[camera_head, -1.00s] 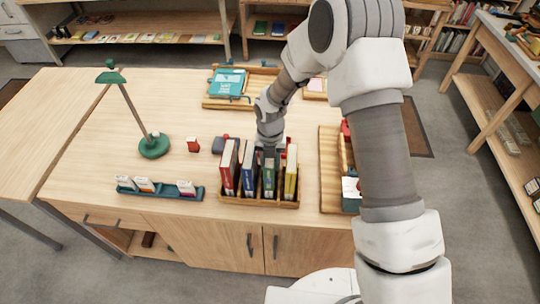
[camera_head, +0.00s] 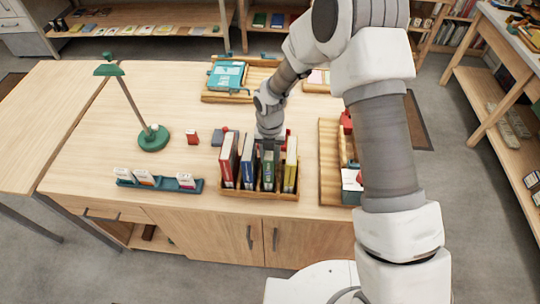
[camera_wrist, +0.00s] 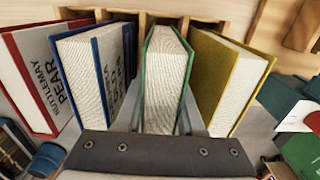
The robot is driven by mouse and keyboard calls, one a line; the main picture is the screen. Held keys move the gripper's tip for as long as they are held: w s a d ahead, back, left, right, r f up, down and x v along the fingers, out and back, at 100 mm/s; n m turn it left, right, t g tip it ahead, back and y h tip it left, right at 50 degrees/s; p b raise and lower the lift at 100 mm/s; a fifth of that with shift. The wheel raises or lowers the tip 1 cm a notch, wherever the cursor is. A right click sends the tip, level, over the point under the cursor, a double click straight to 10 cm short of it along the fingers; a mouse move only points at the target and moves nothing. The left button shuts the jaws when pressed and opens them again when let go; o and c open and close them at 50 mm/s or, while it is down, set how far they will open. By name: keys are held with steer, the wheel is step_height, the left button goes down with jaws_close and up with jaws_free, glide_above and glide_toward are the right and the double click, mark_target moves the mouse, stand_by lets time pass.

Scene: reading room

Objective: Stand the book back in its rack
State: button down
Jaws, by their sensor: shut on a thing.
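A green book (camera_head: 268,170) is upright in the wooden rack (camera_head: 232,193), between a blue book (camera_head: 248,168) and a yellow book (camera_head: 290,165). In the wrist view, the green book (camera_wrist: 164,80) has its pale pages facing the camera, and my gripper (camera_wrist: 160,122) is shut on it with one finger on each side. From the head, my gripper (camera_head: 268,146) points down at the book from behind the row. Whether the book's lower edge touches the rack floor is hidden.
A red book (camera_head: 228,160) stands at the rack's left end. A teal card holder (camera_head: 196,188) and a green lamp (camera_head: 153,140) are left of the rack. A wooden tray (camera_head: 329,180) is close on the right, partly behind my arm.

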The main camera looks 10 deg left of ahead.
stand_by(0.3)
steer(key=shift+c, duration=2.2)
jaws_free()
step_height(320, 180, up, 18)
steer(key=shift+f+b, duration=0.2)
steer(key=shift+b, duration=0.15)
